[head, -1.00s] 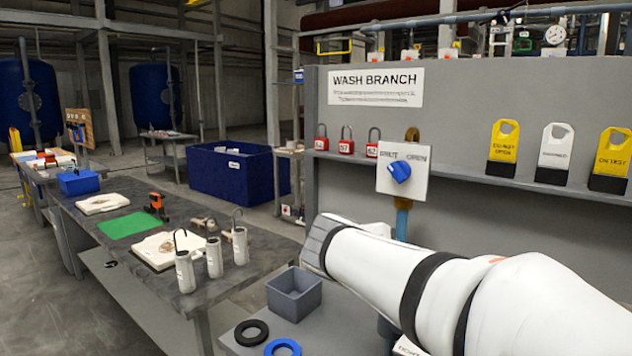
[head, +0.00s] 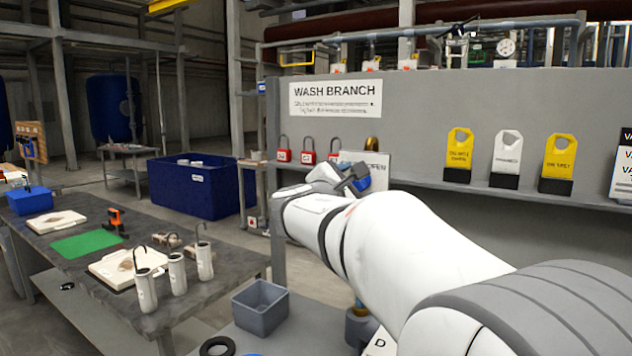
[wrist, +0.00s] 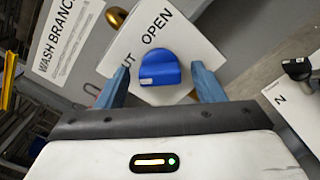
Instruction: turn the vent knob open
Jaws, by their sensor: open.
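The blue vent knob (wrist: 160,68) sits on a white plate (wrist: 150,32) marked OPEN and a partly hidden word ending in UT. In the wrist view the knob lies between the two fingers of my open gripper (wrist: 162,82). I cannot tell whether either finger touches it. In the head view my gripper (head: 348,178) is in front of the plate (head: 377,162) and hides most of the knob (head: 362,184); a blue part of it shows beside the fingers.
Yellow and white tags (head: 508,155) stand on the shelf to the right. A grey bin (head: 260,308) and a workbench (head: 90,240) are at lower left. Another plate with a dark knob (wrist: 297,68) is at right.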

